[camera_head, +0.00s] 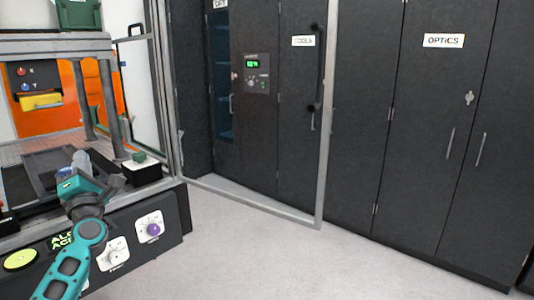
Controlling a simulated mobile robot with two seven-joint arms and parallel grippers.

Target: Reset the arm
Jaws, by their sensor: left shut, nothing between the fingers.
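My left arm, teal and dark grey, comes up from the lower left of the head view. My left gripper (80,162) is shut with nothing in it. It is raised in front of the interferometer's dark bed (40,172), and I cannot tell whether it touches anything. My right gripper is not in view.
The machine's front panel (170,212) carries a purple knob (154,229), a white-plated dial (114,256) and a yellow-green button (20,259). A framed door (325,120) stands open to the right. Dark cabinets (430,130) line the back. The pale floor (270,262) is clear.

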